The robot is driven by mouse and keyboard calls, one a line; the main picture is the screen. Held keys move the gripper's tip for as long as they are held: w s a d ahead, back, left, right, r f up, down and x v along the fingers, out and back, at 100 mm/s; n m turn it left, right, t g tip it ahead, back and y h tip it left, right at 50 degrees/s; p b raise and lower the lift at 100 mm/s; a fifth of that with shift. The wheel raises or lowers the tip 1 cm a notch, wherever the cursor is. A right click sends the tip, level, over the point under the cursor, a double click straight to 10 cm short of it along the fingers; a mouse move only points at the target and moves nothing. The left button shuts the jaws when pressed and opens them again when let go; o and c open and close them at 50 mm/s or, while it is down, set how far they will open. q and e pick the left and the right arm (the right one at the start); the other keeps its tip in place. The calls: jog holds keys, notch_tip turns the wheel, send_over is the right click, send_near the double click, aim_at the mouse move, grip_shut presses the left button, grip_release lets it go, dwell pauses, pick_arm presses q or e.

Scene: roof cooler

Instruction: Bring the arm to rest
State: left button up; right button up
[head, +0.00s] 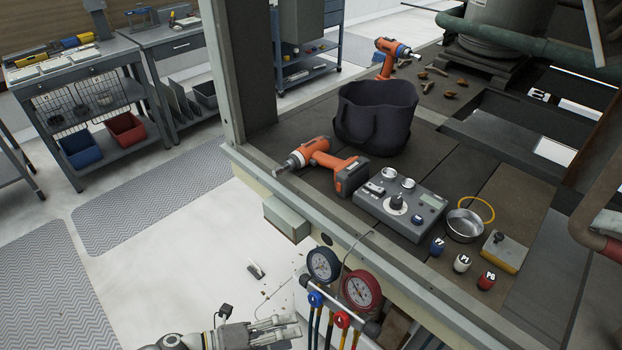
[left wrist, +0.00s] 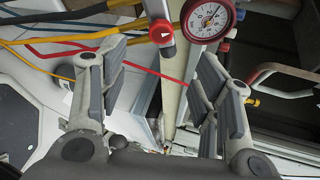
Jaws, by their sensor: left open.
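My left arm comes in at the bottom of the head view, low in front of the cooler's bench. Its left gripper (head: 274,331) is below the bench edge, just left of the hanging gauge set. In the left wrist view the two fingers of the left gripper (left wrist: 162,75) stand wide apart with nothing held between them. A red gauge (left wrist: 208,18) and coloured hoses show beyond the fingers; I cannot tell how far off they are. My right gripper is not in view.
The gauge set, with a blue gauge (head: 323,264) and a red gauge (head: 361,290), hangs on the bench front. An orange drill (head: 325,165), a black bucket (head: 376,118) and a grey control box (head: 402,207) stand on the bench. Open floor (head: 190,265) lies to the left.

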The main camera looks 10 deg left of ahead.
pick_arm(q)
jog(key=w+a+f+n+t+y, duration=0.3)
jog(key=w+a+f+n+y, duration=0.2)
jog(key=a+f+n, duration=0.45)
jog(key=s+a+f+n+y, duration=0.2)
jog(key=f+n, duration=0.2)
jog(key=f, duration=0.3)
jog(key=s+a+f+n+y, duration=0.2)
jog(key=a+f+n+y, duration=0.15)
jog(key=f, duration=0.25)
jog(key=s+a+f+n+g+y, duration=0.15)
jog(key=s+f+n+g, duration=0.5)
jog(key=s+f, duration=0.7)
jog(key=s+d+f+n+g, duration=0.1)
jog(key=s+d+n, duration=0.1)
jog(key=s, duration=0.6)
jog(key=s+d+f+n+g, duration=0.1)
jog(key=s+d+f+n, duration=0.1)
jog(key=s, duration=0.5)
jog(key=shift+s+n+y, duration=0.4)
jog(key=shift+n, duration=0.45)
